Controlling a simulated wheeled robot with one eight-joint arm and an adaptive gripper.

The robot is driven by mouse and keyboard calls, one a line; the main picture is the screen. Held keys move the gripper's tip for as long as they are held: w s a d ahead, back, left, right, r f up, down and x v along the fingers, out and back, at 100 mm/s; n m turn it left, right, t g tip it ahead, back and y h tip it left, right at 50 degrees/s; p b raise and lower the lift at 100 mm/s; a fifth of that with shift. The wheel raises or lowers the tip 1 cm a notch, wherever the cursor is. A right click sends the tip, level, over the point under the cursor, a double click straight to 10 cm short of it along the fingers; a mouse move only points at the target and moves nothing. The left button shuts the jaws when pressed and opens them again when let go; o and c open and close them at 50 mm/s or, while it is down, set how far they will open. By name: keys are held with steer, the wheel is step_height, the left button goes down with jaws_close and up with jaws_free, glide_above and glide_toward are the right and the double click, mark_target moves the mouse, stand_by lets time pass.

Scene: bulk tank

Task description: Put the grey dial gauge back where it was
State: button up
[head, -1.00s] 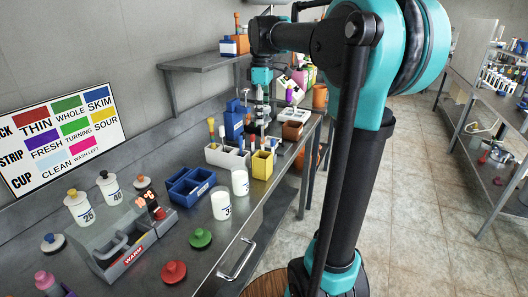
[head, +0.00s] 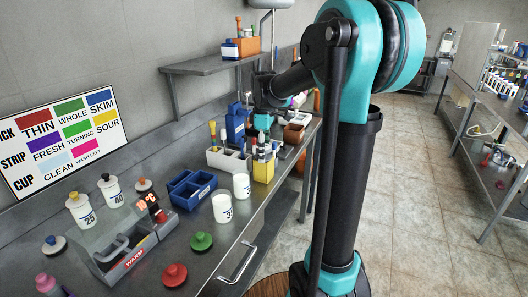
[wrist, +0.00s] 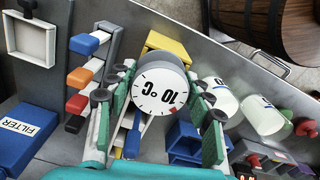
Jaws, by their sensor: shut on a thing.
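The dial gauge (wrist: 160,88) has a round white face marked 10 °C with a small red mark and a grey rim. My gripper (wrist: 160,102) is shut on it, one green-padded finger on each side in the wrist view. A yellow holder (wrist: 168,44) shows partly behind the gauge; the gauge hides much of it. In the head view my gripper (head: 262,143) is low over the yellow holder (head: 264,171) on the bench. I cannot tell whether the gauge touches the holder.
A pale compartment rack (head: 228,161) stands left of the yellow holder. A blue bin (head: 190,188) and white cups (head: 222,208) stand nearer. A blue filter box (wrist: 22,128) lies at the wrist view's left. The bench's front edge is close to the cups.

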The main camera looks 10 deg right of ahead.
steer(key=shift+s+f, duration=0.1)
steer(key=shift+f, duration=0.2)
steer(key=shift+f, duration=0.35)
steer(key=shift+c, duration=1.3)
steer(key=o, duration=1.5)
steer(key=shift+o, duration=0.2)
step_height(320, 180, up, 13)
steer(key=s+d+f+m+t, duration=0.2)
steer(key=s+f+m, duration=0.4)
steer(key=s+f, duration=0.5)
steer(key=s+d+f+m+t, duration=0.2)
steer(key=s+f+m, duration=0.5)
steer(key=f, duration=0.9)
steer(key=s, duration=0.3)
steer(key=shift+s, duration=0.4)
